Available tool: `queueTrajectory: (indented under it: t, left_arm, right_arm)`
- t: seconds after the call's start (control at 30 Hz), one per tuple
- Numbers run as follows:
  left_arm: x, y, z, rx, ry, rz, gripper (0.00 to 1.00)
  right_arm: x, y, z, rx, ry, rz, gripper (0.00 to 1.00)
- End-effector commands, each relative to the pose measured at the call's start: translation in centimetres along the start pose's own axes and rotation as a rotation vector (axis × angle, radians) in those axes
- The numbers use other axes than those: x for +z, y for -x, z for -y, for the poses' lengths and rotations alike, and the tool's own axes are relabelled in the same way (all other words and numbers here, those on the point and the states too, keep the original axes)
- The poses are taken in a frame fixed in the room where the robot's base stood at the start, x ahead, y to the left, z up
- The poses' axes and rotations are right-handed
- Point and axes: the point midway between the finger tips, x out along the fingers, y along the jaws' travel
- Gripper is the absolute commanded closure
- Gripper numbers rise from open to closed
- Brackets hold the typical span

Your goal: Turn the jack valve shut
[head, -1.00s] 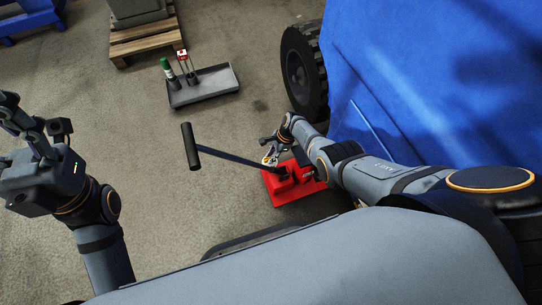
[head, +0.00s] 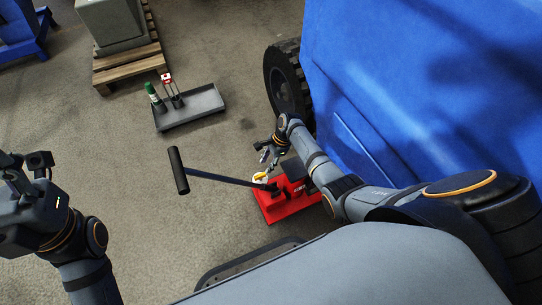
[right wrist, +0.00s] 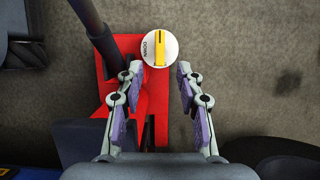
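The red floor jack (head: 286,207) sits on the concrete beside the blue vehicle, with a long dark lever reaching left to a black grip (head: 178,171). Its valve is a white round knob (right wrist: 147,57) with a yellow bar across it and the word DOWN; it also shows in the head view (head: 260,178). In the right wrist view the yellow bar stands nearly upright. My right gripper (right wrist: 159,72) is open, its two fingers spread either side of the knob's near edge, with nothing between them. My left gripper (head: 18,172) is at the left edge, its fingertips unclear.
A blue vehicle body (head: 420,90) with a black tyre (head: 288,80) is close on the right. A grey tray (head: 200,112) with a green-topped item (head: 153,95) and a red-and-white item lies further off. A pallet (head: 128,65) stands behind.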

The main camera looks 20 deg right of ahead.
Motion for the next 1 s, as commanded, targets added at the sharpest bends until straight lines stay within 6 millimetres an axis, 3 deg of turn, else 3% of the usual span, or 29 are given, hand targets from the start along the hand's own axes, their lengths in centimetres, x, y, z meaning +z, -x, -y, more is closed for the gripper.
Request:
queueTrajectory:
  t: [0.1, 0.3, 0.87, 1.0]
  left_arm:
    - [0.0, 0.0, 0.0, 0.000, 0.000, 0.000, 0.43]
    - [0.0, 0.0, 0.0, 0.001, 0.000, 0.000, 0.43]
    - [0.1, 0.0, 0.0, 0.000, 0.000, 0.002, 0.43]
    - [2.6, 0.5, 0.2, -0.009, 0.005, 0.126, 0.43]
  right_arm:
    - [-0.1, 2.4, 0.0, -0.002, 0.001, -0.002, 0.63]
    - [-0.1, 4.4, 0.0, 0.000, 0.000, 0.000, 0.63]
    - [0.0, 4.5, 0.0, -0.003, 0.004, -0.001, 0.63]
    - [-0.1, 4.8, 1.0, -0.159, 0.175, -0.065, 0.63]
